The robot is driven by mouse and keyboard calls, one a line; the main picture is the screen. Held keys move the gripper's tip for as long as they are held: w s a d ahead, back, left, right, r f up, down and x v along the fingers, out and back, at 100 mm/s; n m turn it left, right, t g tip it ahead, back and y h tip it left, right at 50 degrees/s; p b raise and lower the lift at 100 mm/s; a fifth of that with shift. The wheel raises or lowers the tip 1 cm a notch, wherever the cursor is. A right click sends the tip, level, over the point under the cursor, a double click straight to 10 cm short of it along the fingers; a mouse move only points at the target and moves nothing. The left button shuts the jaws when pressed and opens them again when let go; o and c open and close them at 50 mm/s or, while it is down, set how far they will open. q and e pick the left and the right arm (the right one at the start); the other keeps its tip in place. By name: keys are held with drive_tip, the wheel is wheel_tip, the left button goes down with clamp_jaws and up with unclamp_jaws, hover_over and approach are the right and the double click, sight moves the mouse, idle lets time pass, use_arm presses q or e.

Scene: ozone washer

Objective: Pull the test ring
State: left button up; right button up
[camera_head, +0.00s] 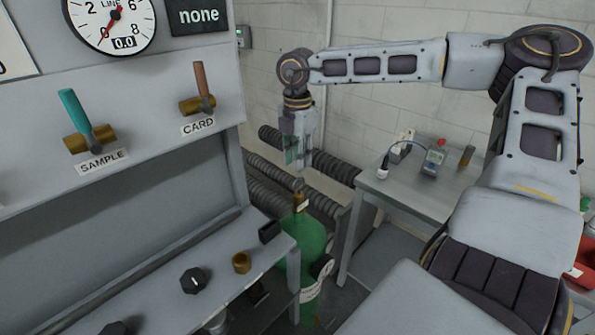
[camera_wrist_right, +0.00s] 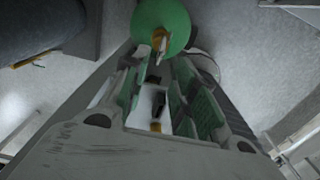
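I cannot make out a test ring for certain in either view. A green gas cylinder (camera_head: 305,245) stands beside the bench, with a brass valve (camera_head: 299,202) and a small pale tag on top. In the wrist view the green cylinder (camera_wrist_right: 172,22) and its brass fitting (camera_wrist_right: 159,42) lie beyond the fingertips. My right gripper (camera_head: 298,162) points down above the cylinder valve, apart from it. In the wrist view my right gripper (camera_wrist_right: 158,75) has its green-padded fingers spread. Small dark and brass parts show between them; I cannot tell what they are. My left gripper is out of view.
The grey panel has a SAMPLE lever (camera_head: 78,118), a CARD lever (camera_head: 203,85) and a dial (camera_head: 112,20). A black knob (camera_head: 194,280) and brass fitting (camera_head: 241,262) sit on the ledge. A side table (camera_head: 405,185) holds small instruments. Ribbed hoses (camera_head: 270,185) run behind.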

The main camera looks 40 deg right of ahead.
drive_tip(key=shift+f+p, duration=0.3)
drive_tip(key=shift+f, duration=2.3)
clamp_jaws()
